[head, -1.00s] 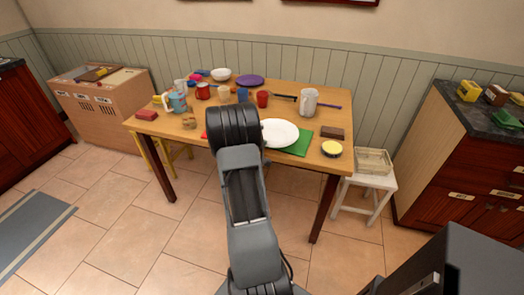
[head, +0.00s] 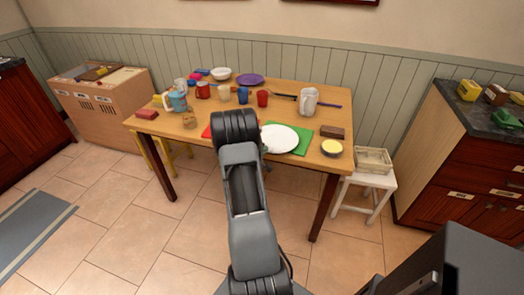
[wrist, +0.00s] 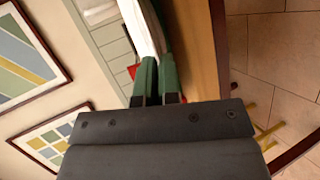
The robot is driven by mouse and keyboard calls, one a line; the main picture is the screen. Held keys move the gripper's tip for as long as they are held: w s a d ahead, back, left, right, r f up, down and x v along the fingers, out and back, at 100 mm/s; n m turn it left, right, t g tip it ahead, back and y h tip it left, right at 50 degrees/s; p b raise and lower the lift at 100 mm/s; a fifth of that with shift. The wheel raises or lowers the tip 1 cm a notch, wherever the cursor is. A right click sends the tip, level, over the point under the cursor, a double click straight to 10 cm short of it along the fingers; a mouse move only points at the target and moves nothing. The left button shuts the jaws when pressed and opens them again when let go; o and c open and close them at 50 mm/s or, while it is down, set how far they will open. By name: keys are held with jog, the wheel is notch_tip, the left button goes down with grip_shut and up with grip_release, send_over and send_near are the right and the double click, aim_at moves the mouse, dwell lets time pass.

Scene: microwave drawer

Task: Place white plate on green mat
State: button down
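The white plate (head: 280,138) is over the green mat (head: 304,143) in the head view, covering much of it; green shows at its right and far side. I cannot tell whether the plate rests on the mat or is slightly above it. My gripper (wrist: 157,62) appears shut on the plate's near edge. In the wrist view the plate is a thin white strip (wrist: 142,25) running up from the fingers, with a green strip of mat (wrist: 163,25) beside it. In the head view my arm hides the fingers.
A red mat (head: 207,132) lies left of the plate, partly hidden by my arm. A brown block (head: 332,132) and a yellow-topped bowl (head: 331,148) are to the right. A white pitcher (head: 308,101), mugs and a purple plate (head: 250,79) stand farther back on the wooden table.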

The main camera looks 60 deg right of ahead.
jog(key=c, duration=1.3)
grip_release()
jog(key=shift+r, duration=0.1)
jog(key=s+a+r+t+y, duration=0.1)
jog(key=a+r+y, duration=0.3)
jog(key=a, duration=1.1)
jog(key=s+a+r+t+y, duration=0.1)
jog(key=s+a+r+y, duration=0.2)
jog(key=a, duration=1.3)
jog(key=s+a+r+n+t+y, duration=0.1)
jog(key=a+r+y, duration=0.5)
jog(key=a, duration=1)
jog(key=shift+s+r+t+y+b, duration=0.35)
jog(key=shift+s+r+t, duration=0.35)
jog(key=shift+s, duration=0.35)
jog(key=shift+r, duration=0.1)
